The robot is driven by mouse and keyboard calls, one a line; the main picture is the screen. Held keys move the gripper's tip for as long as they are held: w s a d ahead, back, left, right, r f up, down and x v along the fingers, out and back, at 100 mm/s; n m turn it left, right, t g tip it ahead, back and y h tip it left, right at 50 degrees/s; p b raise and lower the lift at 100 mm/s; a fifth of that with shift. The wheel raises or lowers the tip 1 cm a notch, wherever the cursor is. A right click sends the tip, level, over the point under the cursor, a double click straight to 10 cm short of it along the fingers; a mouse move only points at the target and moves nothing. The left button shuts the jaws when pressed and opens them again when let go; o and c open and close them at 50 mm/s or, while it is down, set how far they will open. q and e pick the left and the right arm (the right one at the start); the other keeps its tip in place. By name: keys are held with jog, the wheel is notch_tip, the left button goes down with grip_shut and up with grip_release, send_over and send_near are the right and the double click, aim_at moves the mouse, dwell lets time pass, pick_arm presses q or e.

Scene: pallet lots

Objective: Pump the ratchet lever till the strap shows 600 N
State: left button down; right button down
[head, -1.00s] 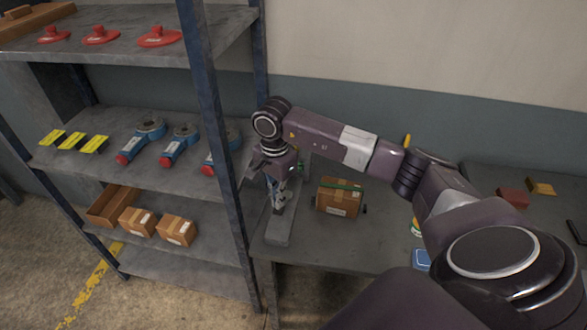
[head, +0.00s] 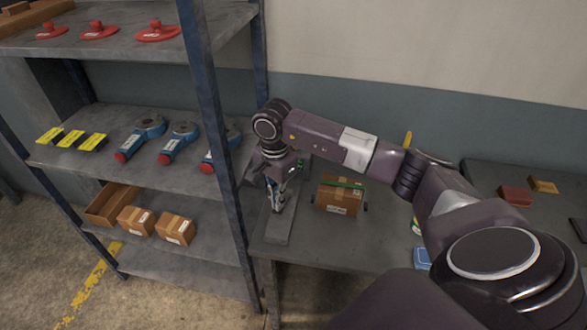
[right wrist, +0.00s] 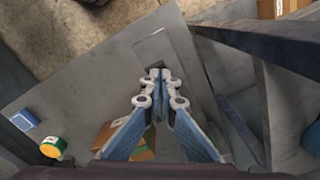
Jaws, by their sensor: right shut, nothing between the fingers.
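A brown carton (head: 339,195) with a green strap (head: 343,184) around it stands on the grey bench. In the right wrist view the carton (right wrist: 137,149) is partly hidden behind my fingers. My right gripper (head: 276,209) points down, left of the carton and apart from it, over a flat grey block (head: 279,229) on the bench. In the right wrist view the blue and silver fingers of the gripper (right wrist: 159,74) meet at their tips, with nothing between them. I cannot make out the ratchet lever or any force reading. My left gripper is not in view.
A shelf rack with a blue post (head: 215,140) stands close left of my gripper. It holds blue ratchet-like tools (head: 180,140), yellow labelled items (head: 71,139), red discs (head: 157,32) and small cartons (head: 175,229). A blue item (head: 422,259) lies on the bench, right of the carton.

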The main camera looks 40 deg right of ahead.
jog(key=shift+s+a+f+b, duration=0.1)
jog(key=shift+f+b, duration=1.1)
jog(key=shift+f, duration=0.35)
jog(key=shift+s+a+f+b, duration=0.1)
jog(key=shift+f+b, duration=1.1)
jog(key=shift+f, duration=0.3)
jog(key=shift+w+d+r+p, duration=0.1)
jog(key=shift+r+p, duration=0.95)
jog(key=shift+r, duration=1)
jog(key=shift+w+d+r+p, duration=0.15)
jog(key=shift+r+p, duration=0.85)
jog(key=shift+r, duration=1)
jog(key=shift+w+d+r+p, duration=0.1)
jog(key=shift+r+p, duration=0.95)
jog(key=shift+r, duration=1)
jog(key=m, duration=0.5)
jog(key=shift+r+m, duration=0.25)
jog(key=shift+m, duration=0.15)
jog(key=m, duration=0.6)
jog(key=m+b, duration=0.4)
jog(key=m, duration=0.8)
send_over(279, 226)
jog(key=shift+w+d+f, duration=0.1)
jog(key=shift+f, duration=1.15)
jog(key=shift+w+d+f, duration=0.1)
jog(key=shift+f, duration=1.15)
jog(key=shift+f, duration=0.1)
